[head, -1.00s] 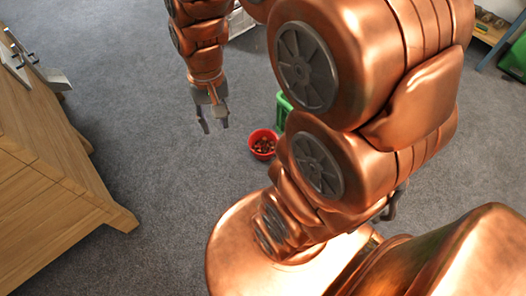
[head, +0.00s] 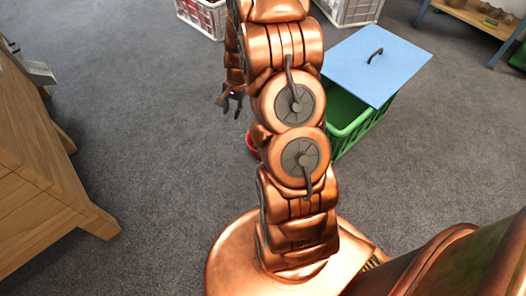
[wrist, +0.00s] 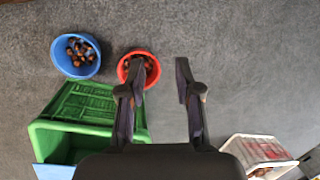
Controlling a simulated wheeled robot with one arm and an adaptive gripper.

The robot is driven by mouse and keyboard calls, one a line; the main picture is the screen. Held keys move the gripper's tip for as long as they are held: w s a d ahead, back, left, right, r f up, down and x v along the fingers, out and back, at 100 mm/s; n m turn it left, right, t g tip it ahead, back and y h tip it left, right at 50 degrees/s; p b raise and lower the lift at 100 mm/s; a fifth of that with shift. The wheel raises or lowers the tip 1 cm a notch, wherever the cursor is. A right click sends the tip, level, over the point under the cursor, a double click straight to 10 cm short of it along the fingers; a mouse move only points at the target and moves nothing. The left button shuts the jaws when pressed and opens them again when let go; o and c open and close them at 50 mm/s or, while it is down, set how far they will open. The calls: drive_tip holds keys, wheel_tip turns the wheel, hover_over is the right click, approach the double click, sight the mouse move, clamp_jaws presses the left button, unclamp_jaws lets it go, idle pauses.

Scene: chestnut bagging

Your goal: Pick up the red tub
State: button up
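The red tub (wrist: 126,62) holds brown chestnuts and stands on the grey floor in the wrist view. In the head view only a sliver of the red tub (head: 251,142) shows behind my arm. My gripper (wrist: 182,66) is open and empty, seen from above the floor in the wrist view. In the head view my gripper (head: 232,104) is partly hidden by my arm, above and left of the tub.
A blue tub (wrist: 62,66) with chestnuts stands left of the red one. A green crate (wrist: 75,128) with a blue lid (head: 372,62) stands close by. White crates (head: 350,10) are at the back, and a wooden bench (head: 40,165) is at left. Carpet between is clear.

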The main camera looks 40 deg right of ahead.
drive_tip(key=s+d+f+m+b, duration=0.1)
drive_tip(key=d+f+b, duration=0.3)
drive_tip(key=f, duration=0.8)
drive_tip(key=s+d+f+m+h+b, duration=0.1)
drive_tip(key=d+f+m+b, duration=0.3)
drive_tip(key=d+f, duration=0.3)
drive_tip(key=s+d+f+m+b, duration=0.1)
drive_tip(key=d+f+b, duration=0.3)
drive_tip(key=f, duration=1.4)
drive_tip(key=shift+s+d+f+m+t, duration=0.1)
drive_tip(key=shift+s+d+m+t, duration=0.1)
drive_tip(key=shift+d+m, duration=0.25)
drive_tip(key=shift+s+d+m+t, duration=0.1)
drive_tip(key=shift+s+d+m, duration=0.05)
drive_tip(key=shift+d+m, duration=0.25)
drive_tip(key=shift+w+f+b, duration=0.2)
drive_tip(key=shift+f+b, duration=0.4)
drive_tip(key=shift+f, duration=0.4)
wheel_tip(320, 180, down, 5)
drive_tip(key=b, duration=0.3)
drive_tip(key=shift+w+a, duration=0.1)
drive_tip(key=shift+w, duration=0.05)
drive_tip(key=shift+w, duration=0.1)
clamp_jaws()
